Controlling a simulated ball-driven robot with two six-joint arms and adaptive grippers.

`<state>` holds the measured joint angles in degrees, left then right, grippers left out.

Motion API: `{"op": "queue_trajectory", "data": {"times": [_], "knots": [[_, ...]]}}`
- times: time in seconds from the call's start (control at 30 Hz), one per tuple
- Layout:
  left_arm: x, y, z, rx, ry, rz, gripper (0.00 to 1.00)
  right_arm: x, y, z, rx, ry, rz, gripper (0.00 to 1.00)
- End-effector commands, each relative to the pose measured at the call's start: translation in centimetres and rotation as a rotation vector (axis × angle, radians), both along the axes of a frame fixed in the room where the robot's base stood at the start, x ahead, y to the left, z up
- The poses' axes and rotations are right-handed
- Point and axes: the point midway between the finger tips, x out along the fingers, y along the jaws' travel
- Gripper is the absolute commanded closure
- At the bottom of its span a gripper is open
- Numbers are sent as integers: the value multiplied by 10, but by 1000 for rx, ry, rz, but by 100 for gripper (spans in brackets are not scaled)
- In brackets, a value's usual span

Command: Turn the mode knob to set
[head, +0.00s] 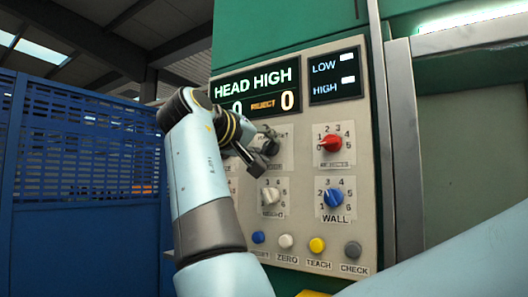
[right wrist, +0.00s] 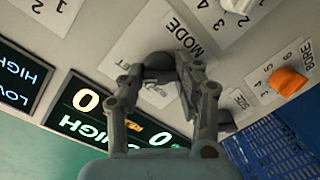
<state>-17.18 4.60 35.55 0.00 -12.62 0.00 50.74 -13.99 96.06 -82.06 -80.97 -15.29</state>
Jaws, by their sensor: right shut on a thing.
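The mode knob (right wrist: 158,64) is dark and sits on a pale plate marked MODE (right wrist: 186,36) in the right wrist view. My right gripper (right wrist: 160,72) is shut on it, with a finger on each side. In the head view my right gripper (head: 262,146) is at the upper left of the control panel (head: 300,166), below the HEAD HIGH display (head: 256,88). There the wrist and fingers cover much of the mode plate. I cannot tell which mark the knob points to. My left gripper is not in view.
A red knob (head: 330,142), a blue WALL knob (head: 333,197) and a white HEIGHT knob (head: 271,194) are close by. An orange BORE knob (right wrist: 289,82) shows in the right wrist view. Several buttons line the panel's bottom. A blue fence (head: 80,190) stands left.

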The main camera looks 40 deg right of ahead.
Motion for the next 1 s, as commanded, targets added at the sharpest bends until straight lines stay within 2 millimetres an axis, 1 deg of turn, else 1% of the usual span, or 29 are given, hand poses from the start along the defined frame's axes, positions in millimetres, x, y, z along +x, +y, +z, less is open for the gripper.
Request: {"op": "queue_trajectory", "data": {"times": [0.03, 0.57, 0.6, 0.7, 0.77, 1.0], "knots": [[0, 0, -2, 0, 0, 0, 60, 0, 0, -4, 9, -4, 0, 99], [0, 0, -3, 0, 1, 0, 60, 0, 1, -4, 19, -27, -1, 99], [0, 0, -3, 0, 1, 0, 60, 0, 1, -4, 19, -27, -1, 66], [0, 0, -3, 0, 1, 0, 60, 0, 0, -3, 19, -27, 0, 53], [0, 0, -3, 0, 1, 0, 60, 0, 0, -3, 18, -28, 0, 45], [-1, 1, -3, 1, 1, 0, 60, 0, 0, -1, 15, -30, 0, 45]]}}
